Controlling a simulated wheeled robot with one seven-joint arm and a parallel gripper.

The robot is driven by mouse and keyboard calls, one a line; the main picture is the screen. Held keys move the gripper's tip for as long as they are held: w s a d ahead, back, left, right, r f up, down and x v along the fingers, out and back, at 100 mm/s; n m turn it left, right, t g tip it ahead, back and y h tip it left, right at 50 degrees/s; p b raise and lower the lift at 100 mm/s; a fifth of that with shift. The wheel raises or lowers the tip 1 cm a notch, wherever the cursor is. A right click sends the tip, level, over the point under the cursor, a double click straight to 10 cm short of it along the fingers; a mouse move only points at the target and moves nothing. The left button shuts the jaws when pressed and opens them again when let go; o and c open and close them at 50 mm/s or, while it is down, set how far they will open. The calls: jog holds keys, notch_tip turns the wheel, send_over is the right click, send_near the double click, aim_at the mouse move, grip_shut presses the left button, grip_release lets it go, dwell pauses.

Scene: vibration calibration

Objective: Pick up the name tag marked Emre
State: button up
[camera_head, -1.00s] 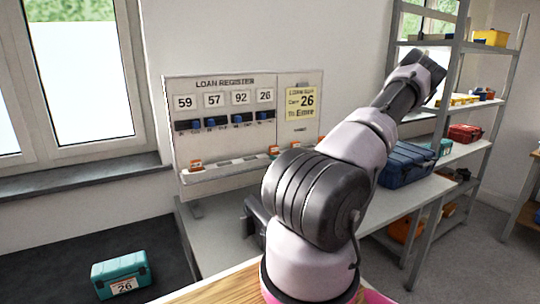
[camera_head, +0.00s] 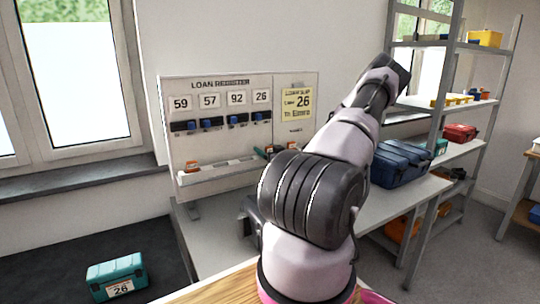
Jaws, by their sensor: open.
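The name tags appear as small orange-and-white pieces on the ledge of the loan register board (camera_head: 220,140). One tag (camera_head: 192,165) stands at the ledge's left end, and another (camera_head: 294,145) shows at its right, partly behind my arm. Their names are too small to read. The yellow loan slip (camera_head: 297,105) reads case 26, to Emre.
Number cards 59, 57, 92 and 26 hang above a row of dark hooks with blue pieces (camera_head: 206,125). A teal case marked 26 (camera_head: 117,276) lies at lower left. A blue case (camera_head: 401,163) sits on the grey bench (camera_head: 205,240). Metal shelving (camera_head: 440,120) stands at right.

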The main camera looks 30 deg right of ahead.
grip_shut()
